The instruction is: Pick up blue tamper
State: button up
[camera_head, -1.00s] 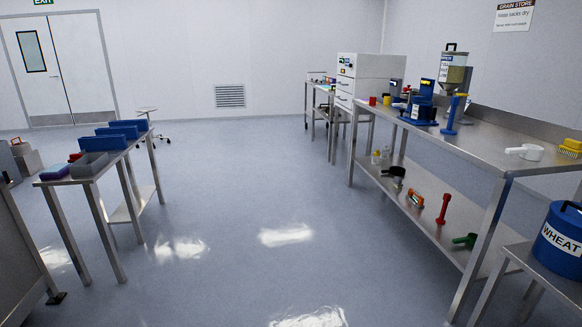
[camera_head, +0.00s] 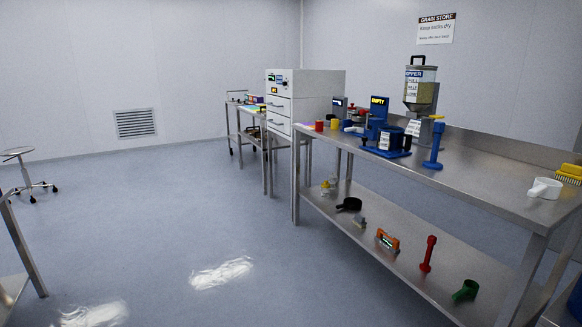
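The blue tamper (camera_head: 435,146) stands upright on the top of the long steel table (camera_head: 480,183), at the right of the view. It has a round blue base, a slim shaft and a wider head. It stands to the right of a blue device with a dark cylinder (camera_head: 392,139), with a small gap between them. A red tamper-like tool (camera_head: 428,254) lies or stands on the lower shelf below. My gripper is not in view.
A hopper with grain (camera_head: 420,88) stands behind the tamper. A white scoop (camera_head: 545,188) and yellow brush (camera_head: 569,172) are at the table's right end. A white drawer cabinet (camera_head: 300,95) stands further back. A stool (camera_head: 22,175) is at left. The floor (camera_head: 170,215) between is clear.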

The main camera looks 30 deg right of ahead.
aim_at(439, 126)
jog(key=i+z, duration=0.25)
jog(key=i, duration=0.25)
jog(key=i+j+z, duration=0.25)
jog(key=i, duration=0.3)
jog(key=i+j+z, duration=0.15)
jog(key=i+z, duration=0.15)
jog(key=i, duration=0.2)
